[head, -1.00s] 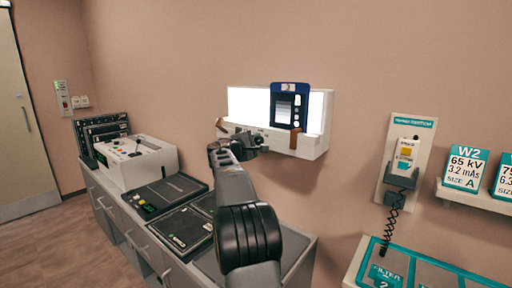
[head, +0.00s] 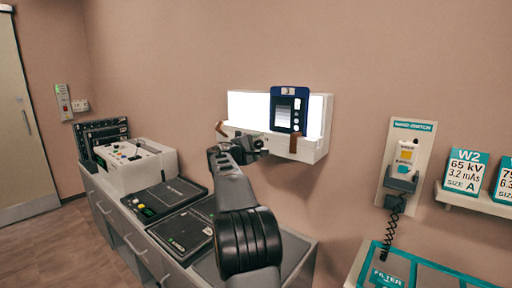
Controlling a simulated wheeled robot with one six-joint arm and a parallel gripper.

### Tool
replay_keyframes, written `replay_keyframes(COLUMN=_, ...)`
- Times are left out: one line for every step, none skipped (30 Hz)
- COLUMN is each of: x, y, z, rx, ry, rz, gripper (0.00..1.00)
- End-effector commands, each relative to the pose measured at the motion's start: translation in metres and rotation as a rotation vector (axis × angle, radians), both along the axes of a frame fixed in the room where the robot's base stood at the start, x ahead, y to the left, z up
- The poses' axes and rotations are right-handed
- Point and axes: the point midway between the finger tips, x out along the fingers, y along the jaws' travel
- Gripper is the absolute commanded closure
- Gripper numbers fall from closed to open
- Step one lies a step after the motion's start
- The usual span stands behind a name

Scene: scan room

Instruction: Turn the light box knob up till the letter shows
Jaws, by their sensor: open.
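The light box (head: 318,146) is a white box on the wall with a brightly lit panel (head: 248,105). A dark blue plate (head: 290,93) with a grey striped picture stands against its right part; I cannot read a letter on it at this size. My gripper (head: 240,134) is in front of the lower left of the box, open and with nothing seen between its jaws. One brown fingertip shows at the left and another brown piece at the right, before the box's front. The knob cannot be made out; my gripper and arm cover part of the box's lower front.
A cabinet with a white control console (head: 136,165) and dark flat cassettes (head: 178,232) stands below left. A hand switch (head: 404,170) with a coiled cord hangs on the right wall, near a shelf of labelled cards (head: 465,169). A teal filter tray (head: 385,279) is at lower right.

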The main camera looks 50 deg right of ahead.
Motion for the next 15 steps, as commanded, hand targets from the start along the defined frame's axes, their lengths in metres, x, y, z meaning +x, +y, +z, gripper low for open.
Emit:
replay_keyframes(x=0.0, y=0.002, z=0.0, rx=-0.001, ry=0.0, rz=0.001, gripper=0.39)
replay_keyframes(x=0.0, y=0.004, z=0.0, rx=0.0, ry=0.0, rz=0.002, gripper=0.39)
replay_keyframes(x=0.0, y=0.008, z=-0.001, rx=0.0, ry=0.0, rz=0.003, gripper=0.39)
replay_keyframes(x=0.0, y=0.012, z=-0.001, rx=0.0, ry=0.0, rz=0.003, gripper=0.39)
replay_keyframes(x=-0.001, y=0.016, z=0.0, rx=-0.001, ry=-0.001, rz=0.004, gripper=0.39)
replay_keyframes(x=-0.001, y=0.023, z=-0.001, rx=-0.001, ry=-0.001, rz=0.004, gripper=0.39)
replay_keyframes(x=-0.002, y=0.029, z=-0.001, rx=0.0, ry=-0.001, rz=0.004, gripper=0.39)
replay_keyframes(x=-0.002, y=0.035, z=-0.001, rx=-0.001, ry=-0.002, rz=0.005, gripper=0.39)
replay_keyframes(x=-0.003, y=0.043, z=-0.001, rx=0.0, ry=-0.001, rz=0.004, gripper=0.39)
replay_keyframes(x=-0.003, y=0.05, z=-0.001, rx=-0.001, ry=-0.002, rz=0.006, gripper=0.39)
replay_keyframes(x=-0.004, y=0.056, z=-0.001, rx=0.0, ry=-0.001, rz=0.004, gripper=0.39)
replay_keyframes(x=-0.005, y=0.065, z=-0.001, rx=0.0, ry=-0.002, rz=0.005, gripper=0.39)
replay_keyframes(x=-0.005, y=0.071, z=-0.001, rx=0.0, ry=-0.002, rz=0.004, gripper=0.39)
replay_keyframes(x=-0.006, y=0.077, z=-0.001, rx=0.0, ry=-0.002, rz=0.004, gripper=0.39)
replay_keyframes(x=-0.007, y=0.085, z=-0.001, rx=0.0, ry=-0.002, rz=0.004, gripper=0.39)
